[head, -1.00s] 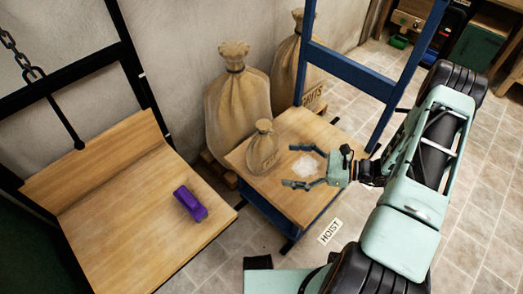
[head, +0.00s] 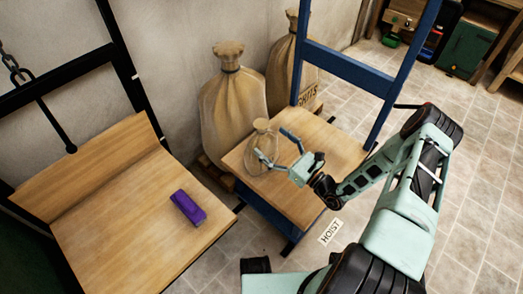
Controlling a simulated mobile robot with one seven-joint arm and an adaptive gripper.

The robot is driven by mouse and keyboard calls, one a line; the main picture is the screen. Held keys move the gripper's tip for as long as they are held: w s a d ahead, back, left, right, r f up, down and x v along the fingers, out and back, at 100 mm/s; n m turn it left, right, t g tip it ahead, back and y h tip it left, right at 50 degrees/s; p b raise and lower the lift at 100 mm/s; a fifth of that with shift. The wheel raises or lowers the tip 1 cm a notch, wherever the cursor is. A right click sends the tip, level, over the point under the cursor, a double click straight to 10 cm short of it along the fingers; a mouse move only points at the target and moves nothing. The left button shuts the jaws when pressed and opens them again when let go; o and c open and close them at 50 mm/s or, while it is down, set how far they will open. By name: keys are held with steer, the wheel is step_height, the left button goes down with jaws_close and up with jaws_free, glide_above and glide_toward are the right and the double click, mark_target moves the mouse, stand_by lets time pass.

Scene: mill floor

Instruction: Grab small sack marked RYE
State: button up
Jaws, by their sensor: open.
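A small tan tied sack (head: 261,137) stands upright near the back left of a wooden-topped blue cart (head: 335,143). Its marking cannot be read, as a finger crosses its front. My gripper (head: 271,142) is open, with one finger in front of the small sack and the other at its right side. The sack appears to be between or just at the fingertips; I cannot tell whether they touch it.
Two big tied sacks, one plain in front (head: 232,88) and one with lettering (head: 285,60), stand behind the cart by the wall. The cart's blue frame (head: 350,68) rises behind. A wooden hoist platform (head: 120,225) at left carries a purple object (head: 188,208). A HOIST label (head: 330,231) lies on the floor.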

steer(key=x, duration=0.2)
steer(key=b+x, duration=0.1)
steer(key=x, duration=0.1)
steer(key=shift+f, duration=0.3)
steer(key=shift+w+a+r, duration=0.1)
steer(key=shift+w+a, duration=0.1)
steer(key=shift+a, duration=0.05)
steer(key=c, duration=2.1)
steer(key=shift+r, duration=0.15)
steer(key=shift+c, duration=0.5)
